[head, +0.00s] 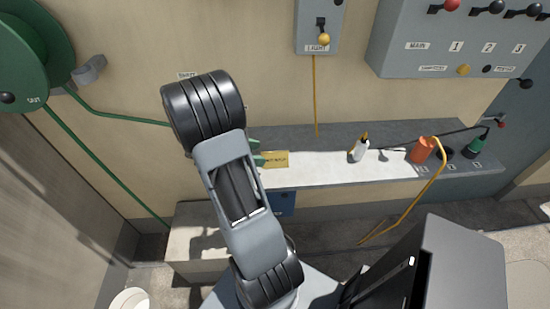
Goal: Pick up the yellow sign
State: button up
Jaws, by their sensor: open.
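The yellow sign (275,159) is a small plate with dark lettering. It is at the left part of the grey shelf (310,172), just right of my arm. My gripper (257,153) is mostly hidden behind my arm. Only its green fingertips show, open, close to the sign's left edge. I cannot tell whether they touch the sign or whether part of it lies between them.
Right along the shelf are a white bottle (360,151), an orange object (423,150) with a yellow cable and a green-and-black item (475,147). Above are a light switch box (318,27) and a grey panel (460,45). A green reel (30,55) hangs left.

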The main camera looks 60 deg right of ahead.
aim_at(270, 156)
jog(key=shift+p+x, duration=0.45)
jog(key=shift+x, duration=2.15)
jog(key=shift+s+a, duration=0.1)
jog(key=c, duration=1)
jog(key=shift+c, duration=0.2)
